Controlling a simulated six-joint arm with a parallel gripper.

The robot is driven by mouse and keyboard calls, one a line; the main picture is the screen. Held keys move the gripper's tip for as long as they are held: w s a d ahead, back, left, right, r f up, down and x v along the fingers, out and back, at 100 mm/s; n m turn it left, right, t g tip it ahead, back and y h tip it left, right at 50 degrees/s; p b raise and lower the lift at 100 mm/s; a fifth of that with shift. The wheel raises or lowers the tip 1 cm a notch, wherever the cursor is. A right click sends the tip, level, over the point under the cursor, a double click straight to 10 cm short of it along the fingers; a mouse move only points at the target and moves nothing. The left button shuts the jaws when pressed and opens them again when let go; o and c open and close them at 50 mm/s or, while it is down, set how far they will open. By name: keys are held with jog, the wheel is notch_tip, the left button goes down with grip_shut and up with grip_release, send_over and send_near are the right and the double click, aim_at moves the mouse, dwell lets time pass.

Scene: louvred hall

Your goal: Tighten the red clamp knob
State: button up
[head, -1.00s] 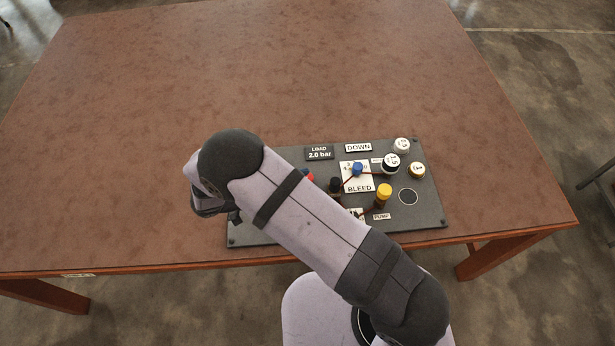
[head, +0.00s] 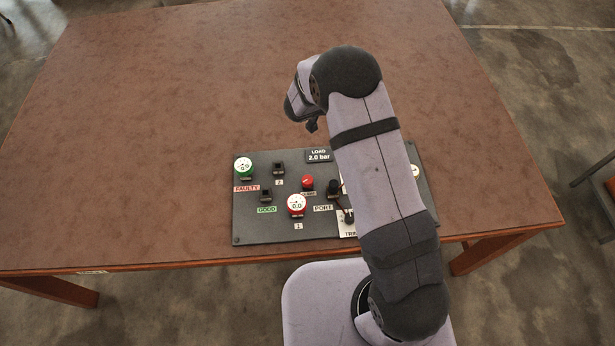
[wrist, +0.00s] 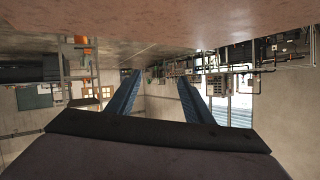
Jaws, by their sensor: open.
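A red clamp knob (head: 307,182) stands upright near the middle of the dark panel (head: 262,226) in the head view, with a small label below it that is too small to read. My gripper is raised above and behind the panel; in the head view only its dark tip (head: 312,126) shows past the wrist. In the wrist view my gripper (wrist: 157,88) has its two blue-grey fingers spread apart with nothing between them. It is apart from the knob, which the wrist view does not show.
My arm hides much of the panel's right part. The brown table (head: 150,130) is clear at left and back.

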jog(key=w+a+n+t+y, duration=0.3)
jog(key=w+a+n+y, duration=0.15)
jog(key=w+n, duration=0.2)
jog(key=a+f+n+y, duration=0.2)
jog(key=a+n+y, duration=0.1)
jog(key=a+n, duration=0.25)
jog(key=a+f+n+y, duration=0.3)
jog(key=a+n, duration=0.1)
jog(key=a, duration=0.3)
jog(key=n+g, duration=1.1)
jog(key=n, duration=0.4)
send_over(307, 179)
notch_tip(307, 179, down, 8)
jog(key=shift+f, duration=0.2)
jog(key=shift+f+y, duration=0.1)
jog(key=shift+y, duration=0.15)
jog(key=shift+f+b, duration=3.6)
jog(key=shift+f, duration=1.35)
